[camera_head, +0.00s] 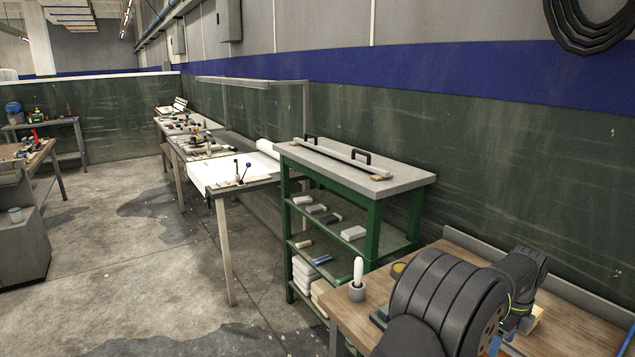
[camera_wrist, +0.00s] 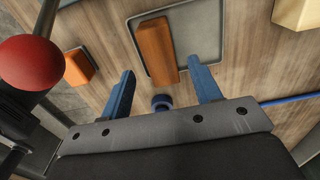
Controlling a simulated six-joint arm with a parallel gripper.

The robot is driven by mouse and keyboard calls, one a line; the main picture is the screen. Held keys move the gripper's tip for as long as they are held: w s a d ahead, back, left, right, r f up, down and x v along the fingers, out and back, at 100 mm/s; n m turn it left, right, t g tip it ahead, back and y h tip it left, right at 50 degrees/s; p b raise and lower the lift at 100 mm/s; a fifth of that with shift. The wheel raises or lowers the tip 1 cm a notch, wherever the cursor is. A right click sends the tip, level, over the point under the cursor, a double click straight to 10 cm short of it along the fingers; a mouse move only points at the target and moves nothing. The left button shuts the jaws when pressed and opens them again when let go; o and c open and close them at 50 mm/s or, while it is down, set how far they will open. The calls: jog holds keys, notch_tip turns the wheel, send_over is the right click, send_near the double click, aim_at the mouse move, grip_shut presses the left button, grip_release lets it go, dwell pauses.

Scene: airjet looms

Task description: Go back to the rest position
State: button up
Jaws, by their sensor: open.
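My gripper (camera_wrist: 160,65) is open, its two blue fingers apart with nothing held between them. In the wrist view it hangs over a wooden bench top (camera_wrist: 108,42). An orange block (camera_wrist: 157,50) lies in a shallow grey tray (camera_wrist: 204,30) beyond the fingertips. A small blue round part (camera_wrist: 162,102) shows between the fingers. In the head view my dark arm fills the lower right over the wooden bench (camera_head: 452,266) and hides most of the gripper.
A red ball knob (camera_wrist: 30,75) stands close on the left in the wrist view. Another orange block (camera_wrist: 79,67) lies near it. A cream block (camera_wrist: 297,12) is at upper right. A green-framed shelf (camera_head: 373,232) and a white bottle (camera_head: 358,272) stand left of my arm.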

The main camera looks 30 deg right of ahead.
notch_tip(320, 180, up, 7)
jog(key=w+a+r+n, duration=0.2)
jog(key=w+r, duration=0.1)
jog(key=w, duration=0.8)
jog(key=w+a+r+n, duration=0.2)
jog(key=w+r, duration=0.1)
jog(key=w, duration=0.7)
jog(key=w+a+r+n, duration=0.2)
jog(key=w+r, duration=0.1)
jog(key=w, duration=0.8)
jog(key=w+a+f+n, duration=0.4)
jog(key=w+a, duration=0.2)
jog(key=a, duration=0.3)
jog(key=w+a+f+n, duration=0.4)
jog(key=w+a+f, duration=0.1)
jog(key=a, duration=0.4)
jog(key=w+a+f+n, duration=0.4)
jog(key=w+a, duration=0.3)
jog(key=a, duration=0.2)
jog(key=shift+a+f+n, duration=0.3)
jog(key=shift+f+n, duration=0.1)
jog(key=shift+f, duration=0.35)
jog(key=shift+w+d, duration=0.1)
